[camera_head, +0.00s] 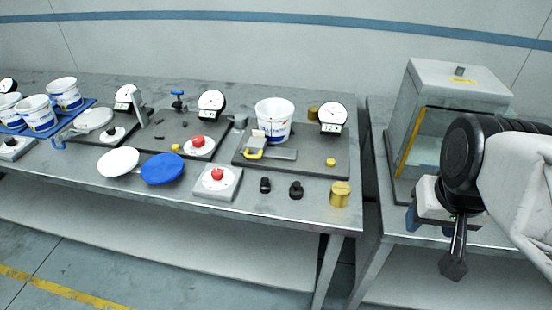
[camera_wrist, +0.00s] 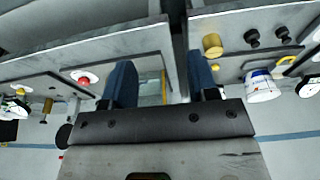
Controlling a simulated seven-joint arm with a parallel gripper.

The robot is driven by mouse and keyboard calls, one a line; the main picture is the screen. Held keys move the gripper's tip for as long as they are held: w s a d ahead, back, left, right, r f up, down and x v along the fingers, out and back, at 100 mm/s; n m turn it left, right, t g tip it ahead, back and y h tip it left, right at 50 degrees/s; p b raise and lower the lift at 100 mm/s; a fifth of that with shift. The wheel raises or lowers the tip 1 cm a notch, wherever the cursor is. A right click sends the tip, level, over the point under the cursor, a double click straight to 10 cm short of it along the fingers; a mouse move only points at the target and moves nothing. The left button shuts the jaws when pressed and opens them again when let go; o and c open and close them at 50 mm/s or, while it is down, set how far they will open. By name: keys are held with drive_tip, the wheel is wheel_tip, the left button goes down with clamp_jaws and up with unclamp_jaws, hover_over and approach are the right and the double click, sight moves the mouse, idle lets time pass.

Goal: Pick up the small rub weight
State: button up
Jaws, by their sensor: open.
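Two small black knobbed weights stand near the front edge of the middle table: a left one (camera_head: 265,184) and a right one (camera_head: 296,190). I cannot tell for certain which is the small rub weight. In the upside-down wrist view they show at the upper right, the left one (camera_wrist: 283,34) and the right one (camera_wrist: 252,38). My gripper (camera_wrist: 160,62) is open and empty, its blue fingers wide apart. In the head view my gripper (camera_head: 428,222) is over the right-hand table, well to the right of the weights.
A brass cylinder (camera_head: 340,194) stands right of the weights at the table corner. Behind them are a white cup (camera_head: 274,120) on a dark plate and a dial gauge (camera_head: 333,117). A red-knobbed block (camera_head: 216,180) is to their left. A glass-fronted cabinet (camera_head: 445,115) stands behind my gripper. A gap separates the tables.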

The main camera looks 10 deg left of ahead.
sight(264, 183)
idle(0.4)
drive_tip(key=w+a+f+n+t+h, duration=0.25)
drive_tip(key=w+a+f+n, duration=0.2)
drive_tip(key=w+n, duration=0.35)
drive_tip(key=w+a+f+n+t+h, duration=0.25)
drive_tip(key=w+a+n, duration=0.4)
drive_tip(key=n, duration=0.45)
drive_tip(key=a+f+n+t+y, duration=0.1)
drive_tip(key=a+f+n+t, duration=0.1)
drive_tip(key=a+n, duration=0.3)
drive_tip(key=w+a+f+n+t+y, duration=0.1)
drive_tip(key=a+f+n, duration=0.4)
drive_tip(key=a, duration=0.5)
drive_tip(key=w+a+f+n+t+y, duration=0.1)
drive_tip(key=a+f+n+t+y, duration=0.2)
drive_tip(key=a+n, duration=0.4)
drive_tip(key=shift+w+a+f, duration=0.15)
drive_tip(key=shift+a+f, duration=0.1)
drive_tip(key=shift+x, duration=1.35)
